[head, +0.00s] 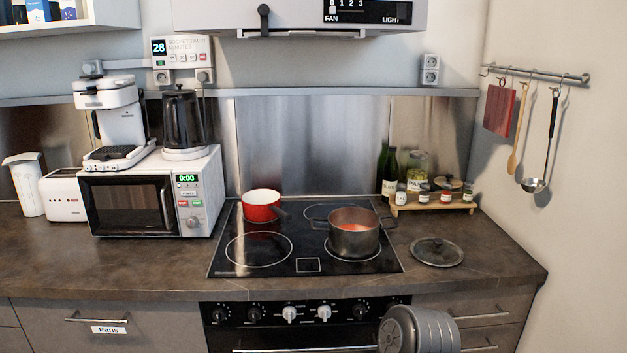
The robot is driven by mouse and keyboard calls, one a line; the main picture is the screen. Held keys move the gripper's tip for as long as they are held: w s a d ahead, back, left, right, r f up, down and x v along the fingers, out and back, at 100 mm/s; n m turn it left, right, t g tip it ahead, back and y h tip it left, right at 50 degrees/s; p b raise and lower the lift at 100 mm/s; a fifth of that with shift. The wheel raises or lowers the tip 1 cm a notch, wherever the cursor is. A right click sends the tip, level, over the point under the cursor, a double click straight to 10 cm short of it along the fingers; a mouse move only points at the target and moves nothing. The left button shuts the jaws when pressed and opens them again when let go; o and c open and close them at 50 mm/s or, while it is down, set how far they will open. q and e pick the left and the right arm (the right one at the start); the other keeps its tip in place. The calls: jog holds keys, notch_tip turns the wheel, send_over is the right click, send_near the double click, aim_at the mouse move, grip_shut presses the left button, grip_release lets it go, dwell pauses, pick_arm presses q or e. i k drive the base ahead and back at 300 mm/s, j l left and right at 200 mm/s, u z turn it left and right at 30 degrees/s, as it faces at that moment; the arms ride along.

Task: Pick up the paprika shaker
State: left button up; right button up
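One shaker with red contents (446,197) stands right of the middle and may be the paprika shaker, but I cannot tell for sure. Neither of my grippers is in view. Only a grey rounded part, probably a link of my arm, shows at the bottom edge.
A steel pot (354,238) and a red pot (261,206) sit on the black cooktop (300,265). A lid (437,252) lies in front of the rack. Utensils hang on the right wall.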

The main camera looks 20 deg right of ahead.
aim_at(445, 190)
jog(key=z, duration=1.45)
